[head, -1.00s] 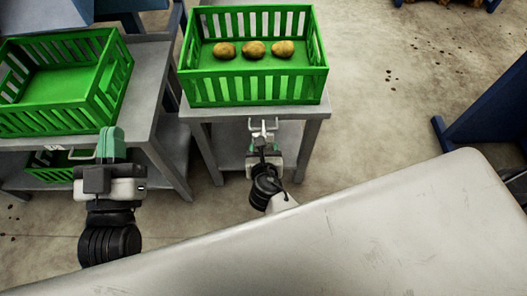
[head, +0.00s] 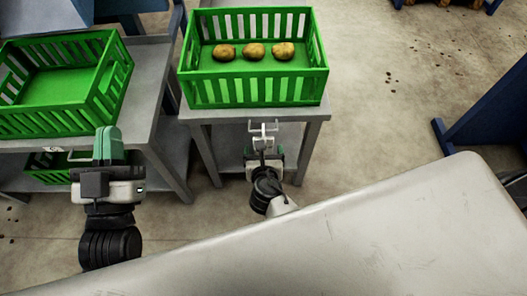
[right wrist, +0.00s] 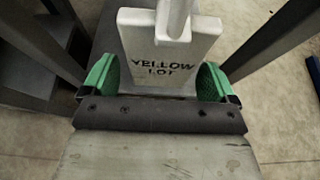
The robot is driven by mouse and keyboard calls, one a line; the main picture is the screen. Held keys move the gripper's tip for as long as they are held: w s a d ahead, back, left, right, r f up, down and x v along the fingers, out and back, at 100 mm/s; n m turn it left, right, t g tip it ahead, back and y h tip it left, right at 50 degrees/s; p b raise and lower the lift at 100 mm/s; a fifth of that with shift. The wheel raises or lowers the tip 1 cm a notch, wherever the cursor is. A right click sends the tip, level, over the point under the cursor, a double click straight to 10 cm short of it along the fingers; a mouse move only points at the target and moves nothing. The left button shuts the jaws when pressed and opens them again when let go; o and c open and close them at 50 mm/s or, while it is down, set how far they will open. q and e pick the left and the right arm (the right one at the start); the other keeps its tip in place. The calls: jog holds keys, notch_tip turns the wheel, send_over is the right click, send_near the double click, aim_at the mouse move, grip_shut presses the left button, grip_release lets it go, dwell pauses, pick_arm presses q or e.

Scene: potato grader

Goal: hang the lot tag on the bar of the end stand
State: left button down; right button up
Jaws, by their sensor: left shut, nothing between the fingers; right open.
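The lot tag is a pale plate marked "YELLOW LOT" (right wrist: 165,82). It stands between the green fingers of my right gripper (right wrist: 158,84) in the right wrist view, with a pale upright piece at its top. My right gripper (head: 264,153) is open around the tag, in front of the grey stand (head: 312,114). A small white bracket-like fitting (head: 263,127) shows at the stand's front. I cannot tell whether the tag hangs on a bar there. My left gripper (head: 109,145) is shut and empty, in front of the left table.
A green crate (head: 255,92) with three potatoes (head: 253,51) sits on the stand. An empty green crate (head: 55,122) sits on the grey table (head: 150,85) to the left. A large pale surface (head: 400,220) fills the lower right. The floor on the right is mostly clear.

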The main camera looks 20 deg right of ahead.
pick_arm(q)
notch_tip(320, 180, down, 10)
jog(key=a+g+y+p, duration=0.2)
jog(key=g+y+p, duration=0.1)
jog(key=g, duration=0.5)
jog(key=shift+s+r+g, duration=0.2)
jog(key=shift+s+g, duration=0.15)
jog(key=shift+g, duration=0.05)
pick_arm(e)
jog(key=v, duration=1)
jog(key=shift+s+r, duration=0.15)
jog(key=shift+s, duration=0.2)
